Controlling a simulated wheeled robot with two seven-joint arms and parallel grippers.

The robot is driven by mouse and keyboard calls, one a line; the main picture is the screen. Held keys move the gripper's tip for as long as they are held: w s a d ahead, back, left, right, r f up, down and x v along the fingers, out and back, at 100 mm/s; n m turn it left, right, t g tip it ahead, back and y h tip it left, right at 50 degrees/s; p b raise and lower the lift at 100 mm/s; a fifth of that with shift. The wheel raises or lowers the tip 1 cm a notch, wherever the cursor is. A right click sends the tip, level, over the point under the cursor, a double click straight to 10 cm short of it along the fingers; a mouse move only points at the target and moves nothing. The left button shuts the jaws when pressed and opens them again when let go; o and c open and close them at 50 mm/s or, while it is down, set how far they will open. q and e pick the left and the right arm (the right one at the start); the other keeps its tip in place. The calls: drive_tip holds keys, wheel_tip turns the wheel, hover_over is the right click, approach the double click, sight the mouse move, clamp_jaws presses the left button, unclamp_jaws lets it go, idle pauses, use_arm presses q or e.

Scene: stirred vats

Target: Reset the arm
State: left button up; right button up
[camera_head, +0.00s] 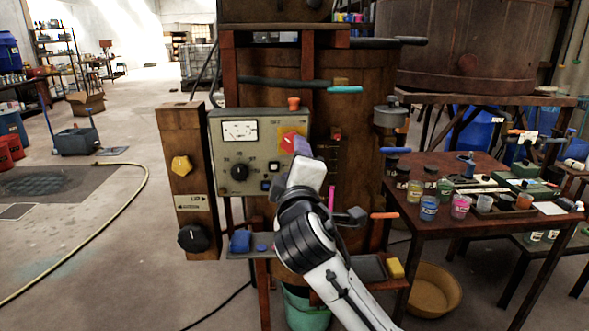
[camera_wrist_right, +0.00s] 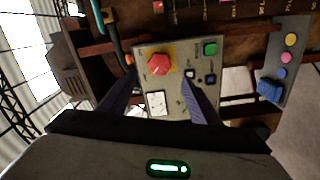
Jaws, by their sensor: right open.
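My right arm (camera_head: 325,265) reaches up from the bottom of the head view to the front of a grey control panel (camera_head: 222,133). My right gripper (camera_head: 300,150) is by the panel's right side, and its fingers are mostly hidden there behind the wrist. In the right wrist view the gripper (camera_wrist_right: 156,75) is open, with two dark fingers apart and nothing between them but the panel behind. A red knob on a yellow plate (camera_wrist_right: 159,64) shows just beyond the fingertips. I cannot tell whether a finger touches the panel. My left gripper is not in view.
The panel carries a dial meter (camera_head: 240,131) and a black knob (camera_head: 239,172). A wooden post (camera_head: 183,140) with a yellow knob stands left of it. A table (camera_head: 450,215) with several jars is at right. A basin (camera_head: 433,290) lies on the floor. Floor at left is mostly open.

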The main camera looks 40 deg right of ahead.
drive_tip(key=shift+s+a, duration=0.35)
drive_tip(key=shift+s, duration=0.25)
drive_tip(key=s+a+f+g+y, duration=0.1)
drive_tip(key=s+a+f+y, duration=0.15)
drive_tip(key=f, duration=0.75)
drive_tip(key=s+a+f+g+y, duration=0.1)
drive_tip(key=a+f+y, duration=0.25)
drive_tip(key=f, duration=0.65)
drive_tip(key=s+a+f+g+y, duration=0.15)
drive_tip(key=a+f, duration=0.25)
drive_tip(key=f, duration=0.6)
drive_tip(key=s+a+f+m+g+y, duration=0.1)
drive_tip(key=s+a+f+m+y, duration=0.1)
drive_tip(key=s+f, duration=0.7)
drive_tip(key=s+a+f+m+g+y, duration=0.2)
drive_tip(key=s+a+f+m, duration=0.2)
drive_tip(key=s+f, duration=0.5)
drive_tip(key=s+a, duration=0.1)
drive_tip(key=s, duration=0.2)
drive_tip(key=shift+s+a+f+m, duration=0.2)
drive_tip(key=shift+s+f+m, duration=0.05)
drive_tip(key=shift+s+m, duration=0.05)
